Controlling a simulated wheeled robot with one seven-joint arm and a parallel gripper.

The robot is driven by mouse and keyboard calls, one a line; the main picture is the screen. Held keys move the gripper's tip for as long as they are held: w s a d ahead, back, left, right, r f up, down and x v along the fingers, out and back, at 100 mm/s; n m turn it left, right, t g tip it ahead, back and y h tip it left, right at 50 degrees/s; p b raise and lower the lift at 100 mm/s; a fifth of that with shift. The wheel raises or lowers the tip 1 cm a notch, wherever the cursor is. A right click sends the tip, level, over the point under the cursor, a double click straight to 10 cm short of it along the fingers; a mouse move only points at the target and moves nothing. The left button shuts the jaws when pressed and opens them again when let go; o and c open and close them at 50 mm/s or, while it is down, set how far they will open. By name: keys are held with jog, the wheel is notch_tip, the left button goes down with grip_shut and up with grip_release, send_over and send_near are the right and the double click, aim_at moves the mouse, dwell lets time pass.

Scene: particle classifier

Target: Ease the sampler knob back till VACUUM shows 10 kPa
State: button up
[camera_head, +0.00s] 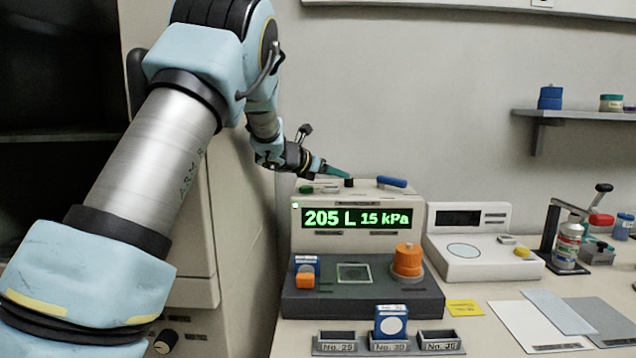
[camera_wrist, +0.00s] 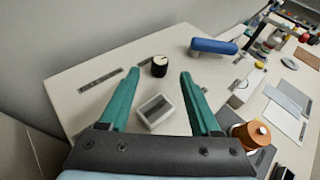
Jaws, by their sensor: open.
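The sampler (camera_head: 300,232) stands on the bench and its green display (camera_head: 357,218) reads "205 L 15 kPa". A small black knob (camera_wrist: 159,68) with a pale top stands on the sampler's upper face; it also shows in the head view (camera_head: 349,183). My gripper (camera_wrist: 160,73) is open, with its teal fingertips on either side of the black knob and apart from it. In the head view my gripper (camera_head: 347,175) reaches over the sampler top from the left. A larger orange knob (camera_head: 408,261) sits on the lower front deck. The frames do not show which knob sets the vacuum.
A blue handle (camera_wrist: 213,46) lies right of the black knob, and a small white-framed window (camera_wrist: 156,110) lies between my fingers. A white instrument (camera_head: 480,262) stands to the right. Labelled trays (camera_head: 344,346) and a blue box (camera_head: 391,311) stand in front.

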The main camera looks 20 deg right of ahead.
aim_at(349, 182)
jog(key=shift+d+f, duration=0.1)
jog(key=shift+d, duration=0.2)
jog(key=shift+p+x, duration=1.4)
jog(key=shift+x, duration=2.1)
grip_shut()
